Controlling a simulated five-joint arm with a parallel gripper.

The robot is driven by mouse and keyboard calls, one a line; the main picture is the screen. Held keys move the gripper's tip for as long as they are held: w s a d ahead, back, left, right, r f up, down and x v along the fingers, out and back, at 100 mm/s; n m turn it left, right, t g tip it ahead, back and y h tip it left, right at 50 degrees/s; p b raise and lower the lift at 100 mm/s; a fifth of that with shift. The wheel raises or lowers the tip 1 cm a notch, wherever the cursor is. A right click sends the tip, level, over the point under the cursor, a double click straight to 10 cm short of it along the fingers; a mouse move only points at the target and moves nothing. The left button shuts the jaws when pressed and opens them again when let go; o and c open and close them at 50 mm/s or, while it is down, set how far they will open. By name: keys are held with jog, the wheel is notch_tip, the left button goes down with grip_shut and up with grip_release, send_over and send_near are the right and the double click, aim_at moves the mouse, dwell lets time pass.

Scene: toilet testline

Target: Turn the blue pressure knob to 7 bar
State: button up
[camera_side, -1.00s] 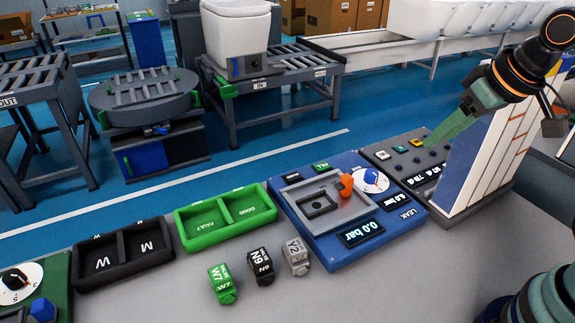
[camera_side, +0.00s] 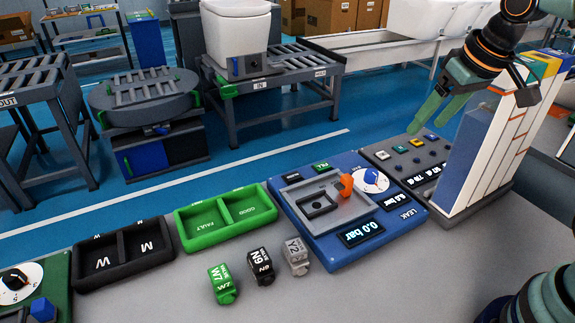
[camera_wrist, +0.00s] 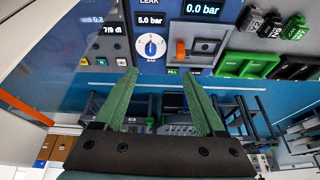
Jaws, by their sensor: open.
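The blue pressure knob (camera_side: 372,177) sits on a white round dial at the back right of the blue leak-test panel (camera_side: 322,250). In the wrist view the knob (camera_wrist: 151,46) lies beyond my fingertips, on a dial marked BAR. The small display above it (camera_wrist: 150,19) reads 5.0 bar. My gripper (camera_side: 425,128) is open and empty, with its green fingers apart, in the air above and right of the knob, not touching it. In the wrist view my gripper (camera_wrist: 157,74) has the dial ahead, slightly left of the middle between its tips.
An orange lever (camera_side: 346,185) stands close left of the dial. Green trays (camera_side: 226,217) and several small valves (camera_side: 263,267) lie left. The large display (camera_side: 361,232) reads 0.0 bar.

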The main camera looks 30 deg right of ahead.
jog(key=w+d+f+m+g, duration=0.1)
jog(key=w+f+g, duration=0.1)
jog(key=w, duration=0.5)
jog(key=m+g, duration=0.1)
jog(key=g, duration=0.1)
send_near(372, 172)
notch_tip(372, 172, down, 9)
jog(key=shift+w+r, duration=0.1)
grip_shut()
jog(key=shift+m, duration=0.3)
